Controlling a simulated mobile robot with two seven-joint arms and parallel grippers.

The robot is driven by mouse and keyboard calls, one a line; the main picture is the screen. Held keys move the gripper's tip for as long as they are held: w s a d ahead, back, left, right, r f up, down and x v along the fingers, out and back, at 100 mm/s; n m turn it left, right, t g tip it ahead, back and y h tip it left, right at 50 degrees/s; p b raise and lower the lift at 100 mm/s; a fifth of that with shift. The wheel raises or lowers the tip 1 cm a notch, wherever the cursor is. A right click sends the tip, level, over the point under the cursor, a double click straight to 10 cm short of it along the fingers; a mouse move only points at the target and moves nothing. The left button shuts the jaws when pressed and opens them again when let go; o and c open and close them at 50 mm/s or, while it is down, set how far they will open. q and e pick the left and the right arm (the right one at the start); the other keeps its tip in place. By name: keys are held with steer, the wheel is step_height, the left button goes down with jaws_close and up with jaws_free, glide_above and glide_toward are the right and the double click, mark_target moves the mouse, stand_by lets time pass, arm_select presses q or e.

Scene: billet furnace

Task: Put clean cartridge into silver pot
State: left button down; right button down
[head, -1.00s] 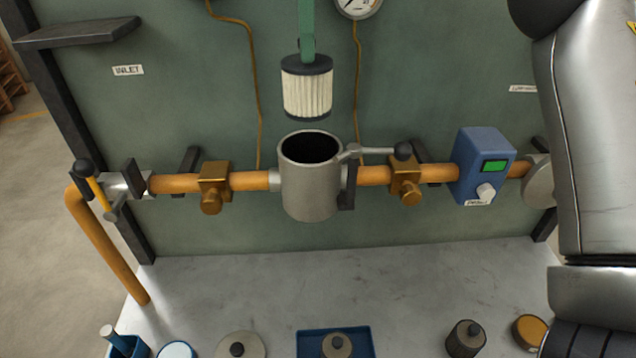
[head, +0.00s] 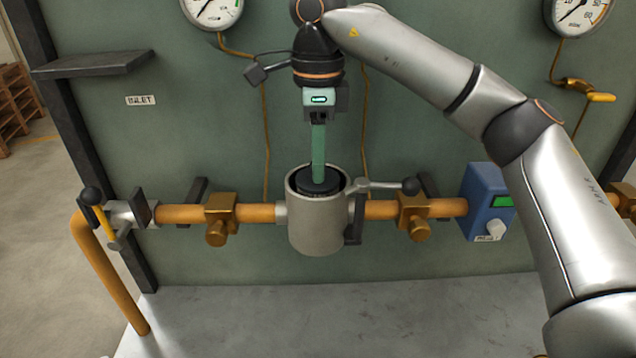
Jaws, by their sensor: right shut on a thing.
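The silver pot (head: 317,231) is an open-topped grey cylinder set in the orange pipe line at the middle of the head view. The clean cartridge (head: 318,186) is inside the pot; only its black top cap shows, a little below the rim, and its white pleated body is hidden. My right gripper (head: 319,176) points straight down above the pot, its green fingers reaching into the mouth and shut on the cartridge. My left gripper is not in view.
Brass fittings (head: 221,211) sit on the pipe, with a blue box (head: 487,203) at the right. The grey bench top (head: 240,320) below is bare where visible.

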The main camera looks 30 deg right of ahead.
steer(key=shift+f, duration=2.15)
steer(key=shift+f+b, duration=0.2)
steer(key=shift+b, duration=0.1)
steer(key=c, duration=0.7)
jaws_free()
steer(key=shift+r, duration=0.1)
step_height(320, 180, up, 12)
steer(key=shift+r+p, duration=0.1)
steer(key=shift+p, duration=0.5)
